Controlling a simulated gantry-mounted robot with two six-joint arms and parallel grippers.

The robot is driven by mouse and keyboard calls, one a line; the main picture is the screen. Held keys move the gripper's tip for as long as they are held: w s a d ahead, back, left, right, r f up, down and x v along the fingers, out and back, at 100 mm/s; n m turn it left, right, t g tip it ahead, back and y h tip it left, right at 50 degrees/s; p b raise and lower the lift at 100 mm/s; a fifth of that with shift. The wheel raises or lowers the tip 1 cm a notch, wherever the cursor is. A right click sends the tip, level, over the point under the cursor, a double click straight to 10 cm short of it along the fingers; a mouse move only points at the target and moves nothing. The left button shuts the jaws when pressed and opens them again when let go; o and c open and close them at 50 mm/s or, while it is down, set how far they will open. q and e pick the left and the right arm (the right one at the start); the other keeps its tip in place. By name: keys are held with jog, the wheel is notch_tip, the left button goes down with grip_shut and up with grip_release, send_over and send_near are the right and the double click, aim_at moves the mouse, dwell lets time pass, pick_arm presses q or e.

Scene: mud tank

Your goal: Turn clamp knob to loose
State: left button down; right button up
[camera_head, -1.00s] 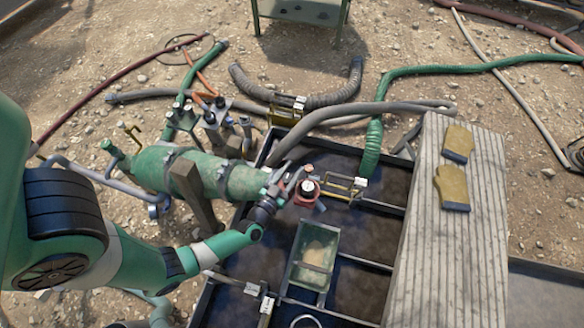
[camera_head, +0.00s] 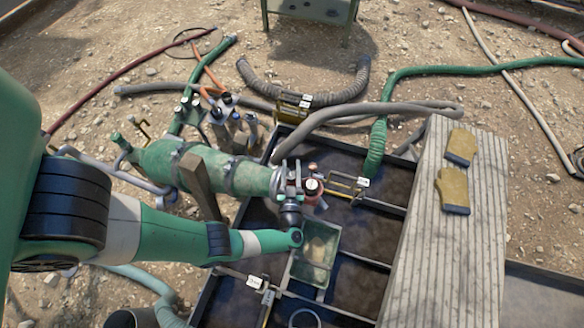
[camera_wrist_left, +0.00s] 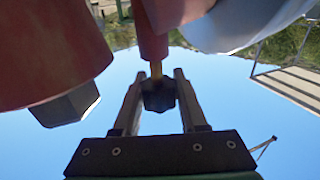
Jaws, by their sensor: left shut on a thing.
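The green cylinder (camera_head: 215,171) lies across the left side of the tank, with a red fitting (camera_head: 312,190) near its right end. In the left wrist view, a dark faceted clamp knob (camera_wrist_left: 158,96) hangs on a yellow stem below a red part (camera_wrist_left: 152,35). My left gripper (camera_wrist_left: 158,82) has one finger on each side of the knob and is shut on it. In the head view my left gripper (camera_head: 290,175) is at the cylinder's right end, beside the red fitting, and hides the knob. My right gripper does not show.
A grooved plank (camera_head: 430,240) with two tan gloves (camera_head: 456,170) stands to the right. A glass-sided box (camera_head: 318,255) sits in the tank (camera_head: 368,250) just below my gripper. A green hose (camera_head: 376,145) and grey hoses (camera_head: 340,108) lie behind. A wooden post (camera_head: 201,187) stands by the cylinder.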

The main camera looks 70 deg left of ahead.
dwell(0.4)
pick_arm(q)
jog(key=shift+c, duration=2.2)
grip_release()
jog(key=v, duration=1.1)
jog(key=shift+d+p, duration=0.35)
jog(key=shift+p, duration=0.05)
jog(key=shift+a+r, duration=0.1)
